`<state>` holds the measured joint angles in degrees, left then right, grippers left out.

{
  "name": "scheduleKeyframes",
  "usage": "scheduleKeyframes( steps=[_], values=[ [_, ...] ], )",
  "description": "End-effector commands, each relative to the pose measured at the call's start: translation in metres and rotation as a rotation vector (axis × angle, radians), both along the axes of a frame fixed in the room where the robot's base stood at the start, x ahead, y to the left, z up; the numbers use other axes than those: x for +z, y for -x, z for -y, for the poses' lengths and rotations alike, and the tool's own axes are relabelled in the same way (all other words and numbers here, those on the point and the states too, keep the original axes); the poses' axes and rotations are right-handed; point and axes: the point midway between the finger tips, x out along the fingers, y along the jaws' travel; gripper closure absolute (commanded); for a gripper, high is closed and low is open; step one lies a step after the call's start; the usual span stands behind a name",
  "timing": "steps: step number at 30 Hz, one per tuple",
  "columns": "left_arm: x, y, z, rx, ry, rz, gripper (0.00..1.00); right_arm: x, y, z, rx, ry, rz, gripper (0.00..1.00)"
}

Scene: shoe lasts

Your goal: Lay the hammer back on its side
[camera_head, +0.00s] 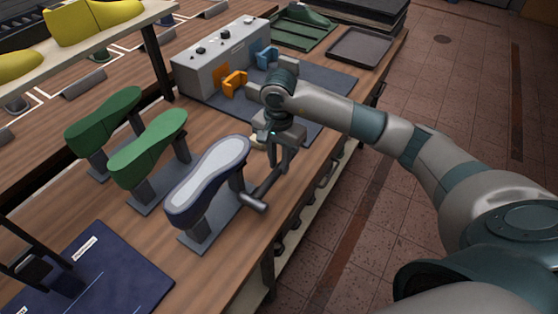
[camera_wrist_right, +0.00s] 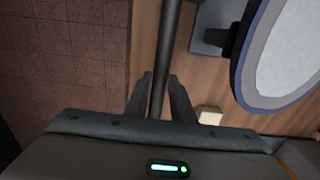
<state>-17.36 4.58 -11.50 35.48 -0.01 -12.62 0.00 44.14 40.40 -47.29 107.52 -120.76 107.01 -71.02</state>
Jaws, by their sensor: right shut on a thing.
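The hammer shows in the head view with its grey cylindrical head (camera_head: 253,202) beside the blue-and-white shoe last, near the table's right edge. Its dark handle slants up from the head to my right gripper (camera_head: 284,160). In the right wrist view the handle (camera_wrist_right: 170,45) is a dark rod running between the two fingers (camera_wrist_right: 160,98). The right gripper is shut on the handle and points down. Whether the hammer head touches the table I cannot tell.
The blue last (camera_head: 210,172) with a pale sole stands close left of the hammer, with green lasts (camera_head: 148,142) beyond. A grey box (camera_head: 215,65) stands behind on a dark mat. A dark blue mat (camera_head: 115,268) lies front left. The table's right edge is close.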

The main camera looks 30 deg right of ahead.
Motion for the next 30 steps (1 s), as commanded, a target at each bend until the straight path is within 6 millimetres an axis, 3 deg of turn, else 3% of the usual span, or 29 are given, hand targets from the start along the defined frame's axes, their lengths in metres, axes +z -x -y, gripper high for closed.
scheduleKeyframes(
  steps=[8, 25, 30],
  values=[
    [-0.004, -0.002, 0.0, 0.0, 0.0, 0.002, 0.69, -0.009, 0.0, 0.0, 0.0, -0.001, 0.0, 1.0],
    [-0.02, -0.004, 0.0, 0.001, 0.0, 0.004, 0.69, -0.053, 0.0, -0.001, 0.001, -0.001, 0.0, 1.0],
    [-0.035, -0.004, 0.0, 0.001, 0.0, 0.005, 0.69, -0.066, 0.0, 0.0, 0.001, 0.0, 0.002, 1.0]
  ],
)
